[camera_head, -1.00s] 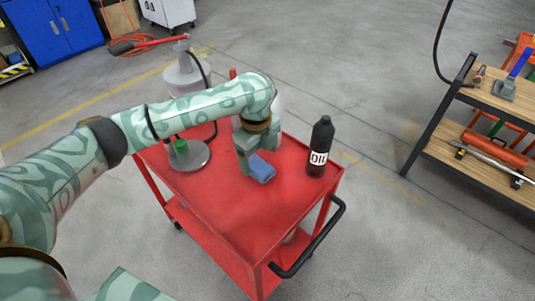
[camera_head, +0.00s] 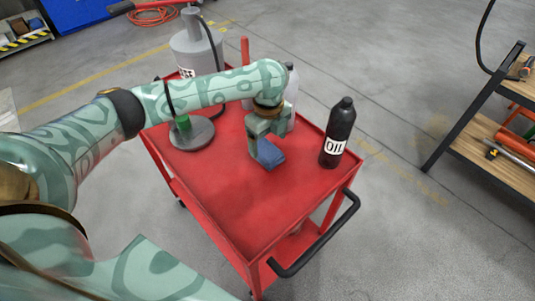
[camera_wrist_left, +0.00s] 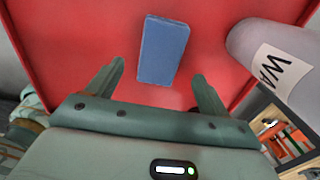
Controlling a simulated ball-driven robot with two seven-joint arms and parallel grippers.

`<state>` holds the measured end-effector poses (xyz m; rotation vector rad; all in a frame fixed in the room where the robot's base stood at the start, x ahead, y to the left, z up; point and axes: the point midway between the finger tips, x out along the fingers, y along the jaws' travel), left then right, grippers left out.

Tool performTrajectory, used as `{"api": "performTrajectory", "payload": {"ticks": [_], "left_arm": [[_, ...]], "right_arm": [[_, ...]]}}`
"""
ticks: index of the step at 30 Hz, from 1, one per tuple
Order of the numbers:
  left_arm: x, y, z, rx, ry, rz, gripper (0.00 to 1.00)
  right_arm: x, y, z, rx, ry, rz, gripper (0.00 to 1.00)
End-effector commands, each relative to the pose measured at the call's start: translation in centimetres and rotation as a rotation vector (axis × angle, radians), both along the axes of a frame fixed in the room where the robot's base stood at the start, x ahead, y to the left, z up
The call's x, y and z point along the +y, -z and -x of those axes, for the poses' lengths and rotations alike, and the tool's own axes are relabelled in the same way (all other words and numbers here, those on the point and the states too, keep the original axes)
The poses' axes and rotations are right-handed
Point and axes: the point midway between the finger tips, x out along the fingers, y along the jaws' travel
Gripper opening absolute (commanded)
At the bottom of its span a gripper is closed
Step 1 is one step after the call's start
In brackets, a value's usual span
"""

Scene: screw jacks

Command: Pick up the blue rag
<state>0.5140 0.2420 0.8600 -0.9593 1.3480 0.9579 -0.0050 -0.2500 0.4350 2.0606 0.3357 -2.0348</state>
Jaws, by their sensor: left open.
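The blue rag (camera_head: 269,153) is a small flat rectangular piece on the top of the red cart (camera_head: 222,203). In the left wrist view the rag (camera_wrist_left: 163,50) lies beyond the fingertips, centred roughly between the two fingers. My left gripper (camera_head: 257,150) points down at the rag in the head view and partly covers it. In the left wrist view the left gripper (camera_wrist_left: 158,75) is open with nothing between its fingers. My right gripper is not in view.
A black oil bottle (camera_head: 338,133) stands on the cart right of the rag. A pale bottle (camera_head: 292,95) stands behind the gripper; its label shows in the wrist view (camera_wrist_left: 280,65). A grey round base with a green part (camera_head: 190,132) is at the left. The cart's front is clear.

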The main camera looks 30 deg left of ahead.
Motion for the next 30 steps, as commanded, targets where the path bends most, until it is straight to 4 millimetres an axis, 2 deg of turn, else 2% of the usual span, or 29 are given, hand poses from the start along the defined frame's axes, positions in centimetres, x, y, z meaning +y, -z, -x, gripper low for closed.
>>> {"api": "performTrajectory", "payload": {"ticks": [3,7,9,15,20,21,23,30], "left_arm": [[0.0,2.5,0.1,0.007,0.000,0.001,0.80],[0.1,4.6,0.2,0.006,0.001,-0.001,0.80],[0.1,5.0,0.2,0.004,0.001,-0.001,0.80],[0.1,4.7,0.1,0.000,0.001,-0.001,0.80],[0.1,4.7,0.1,0.000,0.001,-0.001,0.35],[0.1,4.7,0.1,0.000,0.001,-0.001,0.32],[0.1,4.7,0.1,0.000,0.001,-0.001,0.28],[0.1,4.5,0.1,0.000,0.001,-0.001,0.28]], "right_arm": [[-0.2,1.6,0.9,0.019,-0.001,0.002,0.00],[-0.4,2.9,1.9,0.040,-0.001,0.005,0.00],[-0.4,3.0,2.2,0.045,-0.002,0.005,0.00],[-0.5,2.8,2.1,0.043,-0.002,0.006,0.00],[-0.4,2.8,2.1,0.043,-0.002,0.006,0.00],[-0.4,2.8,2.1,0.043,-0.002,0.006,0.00],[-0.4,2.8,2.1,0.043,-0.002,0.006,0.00],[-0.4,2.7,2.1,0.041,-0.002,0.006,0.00]]}}
